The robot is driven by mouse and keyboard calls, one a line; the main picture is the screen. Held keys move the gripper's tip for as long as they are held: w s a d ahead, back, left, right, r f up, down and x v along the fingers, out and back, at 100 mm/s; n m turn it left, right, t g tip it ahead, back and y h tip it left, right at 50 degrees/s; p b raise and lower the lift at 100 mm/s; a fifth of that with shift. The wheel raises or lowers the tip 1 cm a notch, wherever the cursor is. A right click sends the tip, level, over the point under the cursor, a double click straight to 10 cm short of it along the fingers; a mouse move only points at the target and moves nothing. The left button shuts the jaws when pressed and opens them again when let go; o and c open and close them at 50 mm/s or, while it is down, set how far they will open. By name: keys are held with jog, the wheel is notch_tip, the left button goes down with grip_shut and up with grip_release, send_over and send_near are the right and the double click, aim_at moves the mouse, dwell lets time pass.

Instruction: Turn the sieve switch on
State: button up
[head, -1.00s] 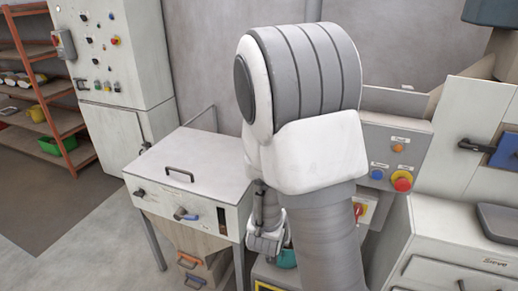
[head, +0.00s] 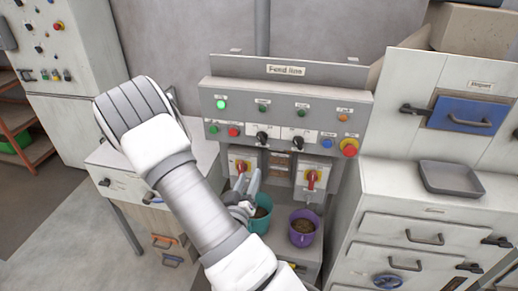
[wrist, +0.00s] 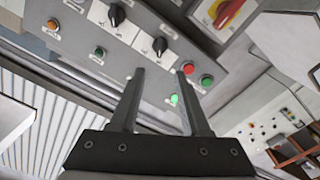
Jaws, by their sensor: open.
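The grey "Feed line" control panel (head: 285,108) stands at the back centre in the head view. It carries two black rotary knobs (head: 262,137) and (head: 299,141), with two red-and-yellow rotary switches (head: 241,167) and (head: 312,178) below. I cannot read which one is the sieve switch. My gripper (head: 249,182) is open and empty, in front of the lower left part of the panel. In the wrist view the knobs (wrist: 116,14) and (wrist: 160,45) show beyond the open fingers (wrist: 160,72), with a red-and-yellow switch (wrist: 225,12) at upper right.
A teal bucket (head: 262,213) and purple bucket (head: 303,227) stand below.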

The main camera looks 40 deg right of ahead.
aim_at(262, 142)
jog(key=b+x, duration=0.2)
jog(key=x, duration=1.4)
grip_shut()
